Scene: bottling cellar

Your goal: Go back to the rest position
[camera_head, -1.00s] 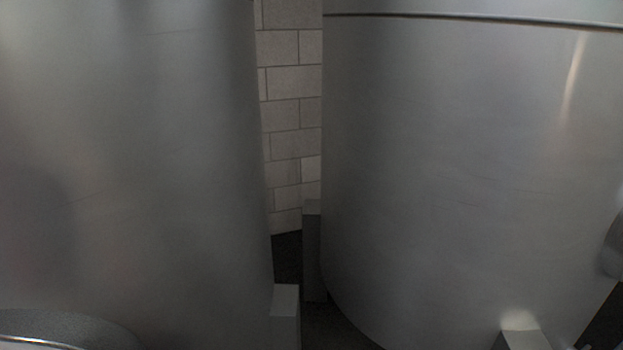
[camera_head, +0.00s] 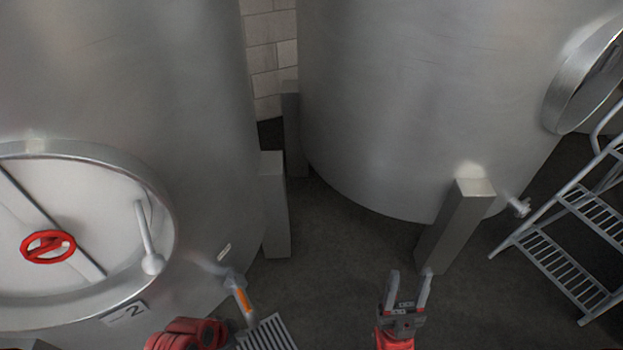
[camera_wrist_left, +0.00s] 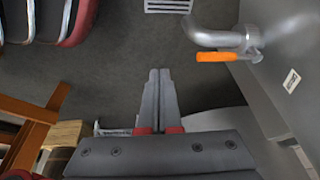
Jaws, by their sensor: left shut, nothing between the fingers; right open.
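My right gripper (camera_head: 409,275) points up from the bottom of the head view, its two grey fingers apart and empty above the dark floor. Red parts of my left arm (camera_head: 188,335) show at the bottom edge of the head view, in front of the left tank; its fingertips are not clear there. In the left wrist view my left gripper (camera_wrist_left: 158,75) has its two grey fingers together, with nothing between them.
The left tank (camera_head: 190,120) has a round hatch with a red handwheel (camera_head: 48,246) and an outlet valve with an orange handle (camera_head: 241,298). The right tank (camera_head: 420,100) stands on grey legs. Metal steps (camera_head: 570,235) stand at right.

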